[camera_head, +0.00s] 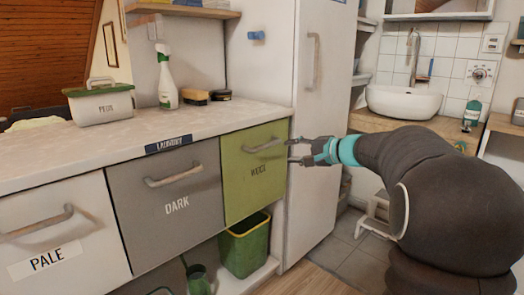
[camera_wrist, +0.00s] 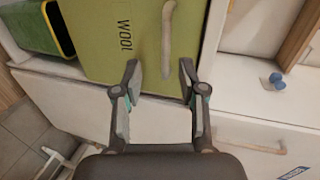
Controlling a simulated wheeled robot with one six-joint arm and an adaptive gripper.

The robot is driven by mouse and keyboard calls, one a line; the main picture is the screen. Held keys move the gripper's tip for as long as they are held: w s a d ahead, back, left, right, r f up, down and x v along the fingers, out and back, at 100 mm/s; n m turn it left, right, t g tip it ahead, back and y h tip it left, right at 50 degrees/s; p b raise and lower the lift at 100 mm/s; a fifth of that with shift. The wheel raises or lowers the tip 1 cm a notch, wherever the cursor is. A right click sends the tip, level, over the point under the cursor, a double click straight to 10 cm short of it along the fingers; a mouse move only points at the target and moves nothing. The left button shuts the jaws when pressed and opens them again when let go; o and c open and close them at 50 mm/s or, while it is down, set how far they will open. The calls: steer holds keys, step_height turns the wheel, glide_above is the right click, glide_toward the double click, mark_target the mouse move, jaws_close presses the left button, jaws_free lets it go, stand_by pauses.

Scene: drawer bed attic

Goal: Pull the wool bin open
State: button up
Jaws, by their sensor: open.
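The wool bin has a green front (camera_head: 250,185) marked "WOOL", right of the grey "DARK" bin. It looks about level with the fronts beside it. Its pale bar handle (camera_head: 262,146) is near its top edge. In the wrist view the green front (camera_wrist: 110,45) fills the upper middle, with the handle (camera_wrist: 167,42) upright there. My gripper (camera_head: 291,151) is open and empty, just right of the handle. In the wrist view the gripper (camera_wrist: 160,72) has its fingertips either side of the handle's near end. I cannot tell how much depth separates them.
The dark bin (camera_head: 168,205) and pale bin (camera_head: 65,240) are to the left. A green bucket (camera_head: 245,246) stands below the wool bin. A tall white cabinet (camera_head: 318,110) is close on the right. A spray bottle (camera_head: 166,80) stands on the counter. Some floor is clear in front.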

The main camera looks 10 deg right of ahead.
mark_target(268, 145)
steer(key=shift+m+t, duration=0.4)
steer(key=x, duration=0.4)
steer(key=w+d+x, duration=0.1)
steer(key=x, duration=0.4)
steer(key=d+p+x, duration=0.1)
steer(key=x, duration=0.4)
steer(key=shift+w+r, duration=0.1)
steer(key=shift+w, duration=0.35)
steer(key=shift+d, duration=0.1)
jaws_close()
